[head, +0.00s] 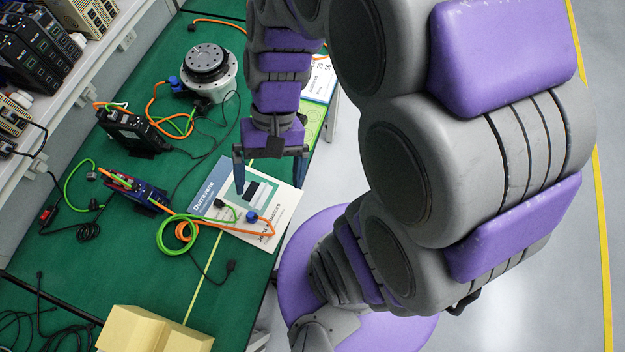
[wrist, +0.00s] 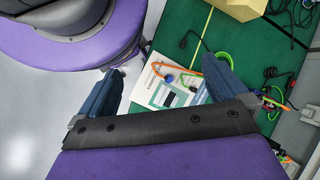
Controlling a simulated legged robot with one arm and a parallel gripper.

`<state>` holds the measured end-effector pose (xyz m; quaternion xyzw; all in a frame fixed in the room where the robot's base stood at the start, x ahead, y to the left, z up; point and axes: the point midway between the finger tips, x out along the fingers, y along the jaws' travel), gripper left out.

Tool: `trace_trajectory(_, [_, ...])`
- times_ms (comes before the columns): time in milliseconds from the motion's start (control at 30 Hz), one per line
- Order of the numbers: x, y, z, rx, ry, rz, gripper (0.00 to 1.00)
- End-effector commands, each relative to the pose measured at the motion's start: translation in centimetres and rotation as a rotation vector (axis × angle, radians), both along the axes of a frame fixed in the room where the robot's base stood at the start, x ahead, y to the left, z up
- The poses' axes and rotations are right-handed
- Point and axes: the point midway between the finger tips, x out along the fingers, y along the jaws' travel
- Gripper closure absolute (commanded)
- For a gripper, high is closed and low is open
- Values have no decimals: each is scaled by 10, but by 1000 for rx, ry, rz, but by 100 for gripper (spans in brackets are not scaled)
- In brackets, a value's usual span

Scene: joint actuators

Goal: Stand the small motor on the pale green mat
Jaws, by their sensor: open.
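My gripper (head: 270,172) is open and empty above a printed booklet (head: 280,208) on the green bench. Its two blue-grey fingers also show apart in the wrist view (wrist: 168,68), with the booklet beyond them. A pale green mat (head: 313,116) shows only in part at the bench's right edge, beside and behind my wrist in the head view. A round silver and black actuator (head: 208,70) stands at the back of the bench; it looks large. I cannot pick out a separate small motor with certainty; my arm hides part of the bench.
Orange and green cables (head: 185,232) lie coiled by the booklet's left edge. A blue module (head: 138,191) and a black drive (head: 133,131) stand on the left. A beige block (head: 155,330) is at the front. A shelf (head: 85,70) borders the left side.

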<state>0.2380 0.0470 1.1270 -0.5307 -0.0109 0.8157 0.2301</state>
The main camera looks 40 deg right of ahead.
Motion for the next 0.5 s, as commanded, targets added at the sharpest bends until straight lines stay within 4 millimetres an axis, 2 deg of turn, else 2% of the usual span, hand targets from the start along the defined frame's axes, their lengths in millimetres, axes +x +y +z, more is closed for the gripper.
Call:
trace_trajectory(33, [-12, -2, 4, -42, -35, 51, 0])
trace_trajectory(200, [-40, -20, 12, -176, -138, 194, 0])
trace_trajectory(333, [-56, -33, 17, -255, -201, 276, 0])
trace_trajectory(500, [-65, -44, 20, -310, -246, 332, 0])
